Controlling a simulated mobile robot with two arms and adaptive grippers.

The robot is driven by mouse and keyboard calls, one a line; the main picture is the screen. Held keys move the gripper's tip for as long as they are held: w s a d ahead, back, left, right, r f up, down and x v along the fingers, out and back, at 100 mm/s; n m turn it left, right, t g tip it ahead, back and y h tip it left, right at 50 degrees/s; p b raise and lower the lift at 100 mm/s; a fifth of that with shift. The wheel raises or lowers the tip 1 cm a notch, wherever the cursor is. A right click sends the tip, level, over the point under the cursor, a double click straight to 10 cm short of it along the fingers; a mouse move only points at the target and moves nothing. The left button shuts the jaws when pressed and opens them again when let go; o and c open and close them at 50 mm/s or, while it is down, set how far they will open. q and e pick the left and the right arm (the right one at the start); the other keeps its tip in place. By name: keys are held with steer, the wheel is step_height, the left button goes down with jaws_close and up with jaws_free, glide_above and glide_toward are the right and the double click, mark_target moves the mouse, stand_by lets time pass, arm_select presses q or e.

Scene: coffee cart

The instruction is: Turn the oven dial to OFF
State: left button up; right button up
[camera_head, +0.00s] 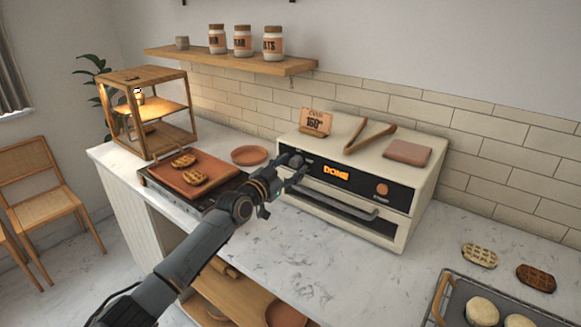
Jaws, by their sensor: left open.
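The cream oven (412,178) stands on the counter, with a dark front panel. Its display (336,173) glows orange with "DONE". A dark round dial (296,161) seems to sit at the left end of the panel, partly hidden by my gripper, and its setting cannot be read. An orange round button (382,190) is at the panel's right. My left gripper (290,177) is open at the left end of the oven front, close to the dial. I cannot tell if it touches it. My right gripper is not in view.
An oven handle (340,203) runs below the panel. A tray (455,297) is at the lower right.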

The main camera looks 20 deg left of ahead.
arm_select(q)
jaws_close()
